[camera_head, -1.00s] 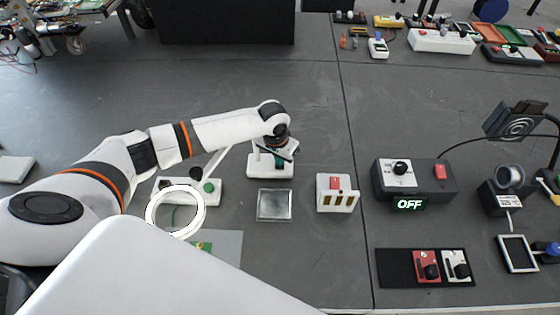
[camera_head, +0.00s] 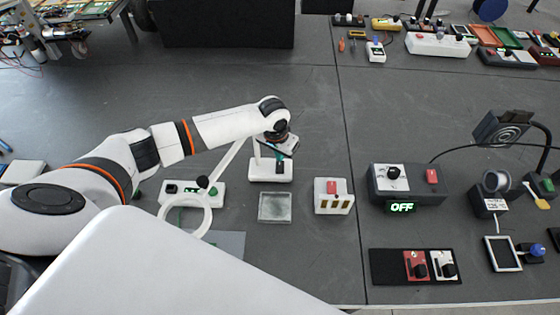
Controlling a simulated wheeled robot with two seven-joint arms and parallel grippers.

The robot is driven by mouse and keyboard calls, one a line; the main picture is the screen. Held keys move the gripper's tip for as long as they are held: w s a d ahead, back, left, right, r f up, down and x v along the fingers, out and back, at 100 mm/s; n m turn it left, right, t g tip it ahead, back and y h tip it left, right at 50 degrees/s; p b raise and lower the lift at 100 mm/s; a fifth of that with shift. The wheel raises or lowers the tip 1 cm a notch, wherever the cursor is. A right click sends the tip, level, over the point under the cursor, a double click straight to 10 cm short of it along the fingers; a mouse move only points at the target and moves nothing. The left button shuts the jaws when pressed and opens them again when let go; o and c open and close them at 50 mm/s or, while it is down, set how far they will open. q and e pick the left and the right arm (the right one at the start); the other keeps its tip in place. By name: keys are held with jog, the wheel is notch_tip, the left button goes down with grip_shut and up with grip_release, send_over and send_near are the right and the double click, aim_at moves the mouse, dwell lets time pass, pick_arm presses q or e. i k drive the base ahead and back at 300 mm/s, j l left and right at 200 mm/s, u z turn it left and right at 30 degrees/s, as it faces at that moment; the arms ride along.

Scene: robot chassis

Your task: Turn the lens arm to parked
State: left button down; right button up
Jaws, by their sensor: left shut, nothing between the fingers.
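The lens arm is a white bar (camera_head: 227,164) that slopes down to a white lens ring (camera_head: 186,230) at lower left. It stands at a white base (camera_head: 217,193) with a dark knob; my white arm link hides part of the ring's surroundings. My left gripper (camera_head: 283,150) points down at a small white stand (camera_head: 270,172), to the right of the bar's upper end. It is shut and seems empty; whether it touches the stand or the bar cannot be told. My right gripper is out of view.
A clear square dish (camera_head: 274,208), a white switch block (camera_head: 334,196) and a dark box reading OFF (camera_head: 420,184) stand to the right. The grey surface behind is largely bare.

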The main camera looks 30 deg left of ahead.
aim_at(205, 183)
jog(key=k+l, duration=0.5)
jog(key=k, duration=0.2)
jog(key=k+l, duration=0.5)
jog(key=k, duration=0.15)
